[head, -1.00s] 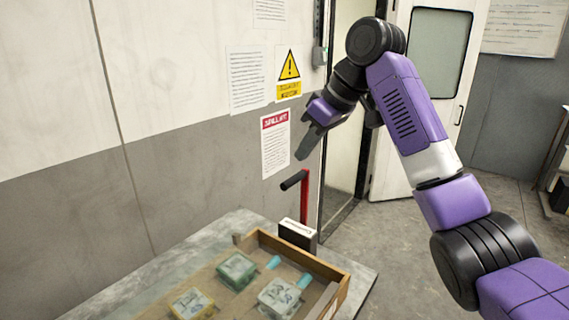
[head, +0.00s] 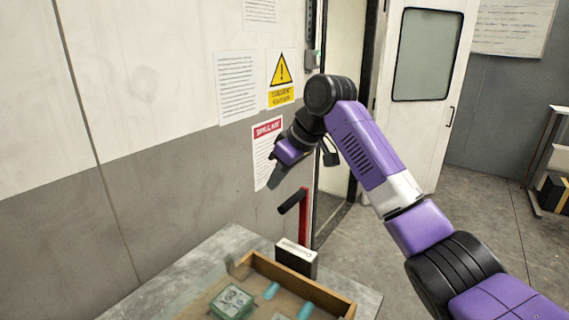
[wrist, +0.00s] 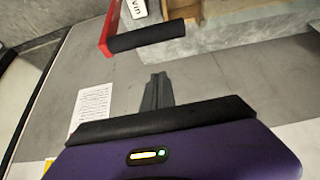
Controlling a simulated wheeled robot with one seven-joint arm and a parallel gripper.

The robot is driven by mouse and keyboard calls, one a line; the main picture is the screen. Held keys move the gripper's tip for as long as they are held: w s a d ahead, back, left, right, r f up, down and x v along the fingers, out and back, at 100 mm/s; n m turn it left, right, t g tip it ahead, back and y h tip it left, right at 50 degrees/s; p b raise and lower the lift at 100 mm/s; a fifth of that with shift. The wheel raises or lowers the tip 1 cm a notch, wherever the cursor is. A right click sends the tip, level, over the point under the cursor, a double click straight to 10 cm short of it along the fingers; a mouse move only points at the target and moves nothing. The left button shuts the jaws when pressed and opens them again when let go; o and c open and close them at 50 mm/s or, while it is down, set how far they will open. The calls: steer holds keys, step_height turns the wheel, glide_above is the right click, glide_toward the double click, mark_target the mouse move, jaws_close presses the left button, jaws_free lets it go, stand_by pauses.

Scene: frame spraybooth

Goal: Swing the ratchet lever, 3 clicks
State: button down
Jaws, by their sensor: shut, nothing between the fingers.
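The ratchet lever is a red upright arm (head: 304,217) with a black cylindrical grip (head: 291,201) sticking out to the left at its top. It stands behind the wooden tray, near the wall. In the wrist view the black grip (wrist: 152,36) and the red arm (wrist: 109,30) show at the top, beyond the fingertips. My gripper (head: 275,184) is shut and empty, just above and left of the grip, apart from it. In the wrist view its closed fingers (wrist: 158,82) point toward the grip with a gap between.
A wooden tray (head: 329,297) with several small cased items stands on the grey table (head: 188,276). A white-and-black box (head: 296,257) sits by the lever's foot. The wall with posted sheets (head: 237,88) is close behind my gripper. An open doorway lies to the right.

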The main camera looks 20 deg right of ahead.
steer(key=shift+s+d+f+p, duration=0.25)
steer(key=shift+s+d+f, duration=0.25)
steer(key=shift+s, duration=0.2)
steer(key=shift+s+d+f+p, duration=0.25)
steer(key=shift+s+d+f, duration=0.2)
steer(key=shift+s, duration=0.2)
steer(key=shift+f, duration=0.1)
